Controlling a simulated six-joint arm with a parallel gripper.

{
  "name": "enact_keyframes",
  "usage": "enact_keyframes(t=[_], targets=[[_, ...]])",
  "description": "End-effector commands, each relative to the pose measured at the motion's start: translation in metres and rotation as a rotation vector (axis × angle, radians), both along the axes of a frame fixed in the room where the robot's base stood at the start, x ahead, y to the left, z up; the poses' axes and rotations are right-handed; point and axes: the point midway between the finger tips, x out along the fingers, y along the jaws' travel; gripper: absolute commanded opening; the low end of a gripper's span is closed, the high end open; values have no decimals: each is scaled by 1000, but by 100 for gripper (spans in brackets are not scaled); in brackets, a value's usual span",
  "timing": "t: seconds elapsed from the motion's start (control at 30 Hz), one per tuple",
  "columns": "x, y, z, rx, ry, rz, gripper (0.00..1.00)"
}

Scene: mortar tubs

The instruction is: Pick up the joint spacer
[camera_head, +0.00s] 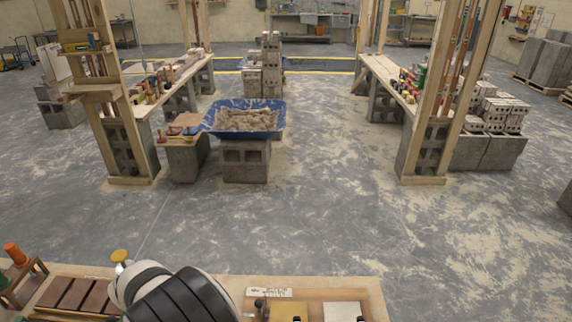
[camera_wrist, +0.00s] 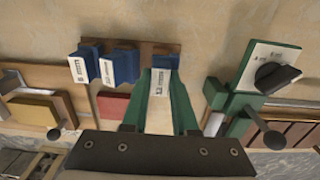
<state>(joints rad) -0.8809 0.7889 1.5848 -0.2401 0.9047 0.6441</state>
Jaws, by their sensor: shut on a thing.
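In the wrist view, my gripper (camera_wrist: 161,74) has its two green-sided fingers closed around a pale, labelled piece, which I take to be the joint spacer (camera_wrist: 160,88). A blue part shows just beyond the fingertips, at the right end of a brown wooden rack (camera_wrist: 145,47). Two blue blocks with white labelled faces, the left one (camera_wrist: 78,68) and the middle one (camera_wrist: 118,66), stand in the same rack. I cannot tell whether the held piece is clear of the rack. In the head view my arm hides the fingers and the rack.
In the wrist view, a green tool with a white dial plate and black knob (camera_wrist: 277,76) stands close to the right. Brown strips (camera_wrist: 290,135) lie lower right.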

Motion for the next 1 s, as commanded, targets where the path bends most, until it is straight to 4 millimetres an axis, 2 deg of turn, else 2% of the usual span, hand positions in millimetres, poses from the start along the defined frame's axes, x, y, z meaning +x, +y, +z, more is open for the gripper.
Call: enact_keyframes(t=[0.23, 0.27, 0.57, 0.87, 0.97, 1.0], targets=[[0, 2, 6, 4, -3, 0, 0], [0, 2, 6, 4, -3, 0, 30], [1, 2, 6, 7, -4, 1, 84], [1, 3, 9, 8, -5, 24, 85], [3, 7, 27, 9, -7, 218, 85], [4, 10, 42, 10, -8, 364, 85]])
